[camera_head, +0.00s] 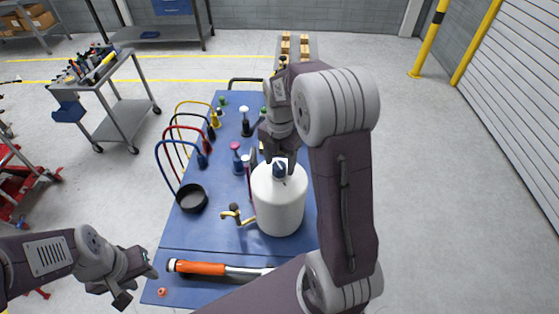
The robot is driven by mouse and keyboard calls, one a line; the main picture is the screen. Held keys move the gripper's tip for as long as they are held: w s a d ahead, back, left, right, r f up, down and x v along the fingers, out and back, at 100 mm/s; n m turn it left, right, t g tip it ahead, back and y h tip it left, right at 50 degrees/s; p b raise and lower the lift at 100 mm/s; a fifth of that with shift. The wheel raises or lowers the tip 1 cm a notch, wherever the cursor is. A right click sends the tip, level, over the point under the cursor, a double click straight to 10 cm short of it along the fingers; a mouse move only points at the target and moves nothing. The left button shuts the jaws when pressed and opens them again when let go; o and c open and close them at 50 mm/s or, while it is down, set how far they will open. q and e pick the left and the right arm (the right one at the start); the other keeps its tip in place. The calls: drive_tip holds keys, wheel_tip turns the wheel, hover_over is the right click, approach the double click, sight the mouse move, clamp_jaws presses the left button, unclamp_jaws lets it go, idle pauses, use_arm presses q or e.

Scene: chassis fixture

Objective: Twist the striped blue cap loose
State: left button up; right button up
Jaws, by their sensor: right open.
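The striped blue cap (280,170) sits on top of a large white container (279,208) with rounded shoulders, which stands upright on the blue table. My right gripper (279,156) points down right above the cap, its fingers open around the cap's upper part. Whether the fingers touch the cap cannot be told, as the gripper hides part of it. My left gripper (138,284) is at the lower left, beside the table's left edge, with its fingers apart and nothing between them.
An orange-handled tool (200,268) lies along the table's front. A black round dish (191,198) and a brass fitting (238,216) lie left of the container. Coloured hose loops (166,165) stand along the left edge. A tool cart (108,88) stands further left.

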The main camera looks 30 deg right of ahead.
drive_tip(key=shift+w+f, duration=0.4)
drive_tip(key=shift+f, duration=0.5)
drive_tip(key=shift+s+r, duration=0.25)
drive_tip(key=shift+s, duration=0.55)
drive_tip(key=c, duration=0.6)
drive_tip(key=shift+w+f, duration=0.15)
drive_tip(key=shift+w, duration=0.25)
clamp_jaws()
drive_tip(key=shift+c, duration=1.9)
unclamp_jaws()
drive_tip(key=shift+s, duration=0.1)
clamp_jaws()
drive_tip(key=shift+n+p, duration=0.4)
drive_tip(key=shift+n, duration=0.4)
drive_tip(key=shift+a+n, duration=0.1)
drive_tip(key=shift+n, duration=0.6)
use_arm(q)
drive_tip(key=shift+s+r, duration=0.1)
drive_tip(key=shift+r, duration=0.55)
use_arm(e)
drive_tip(key=shift+n, duration=0.5)
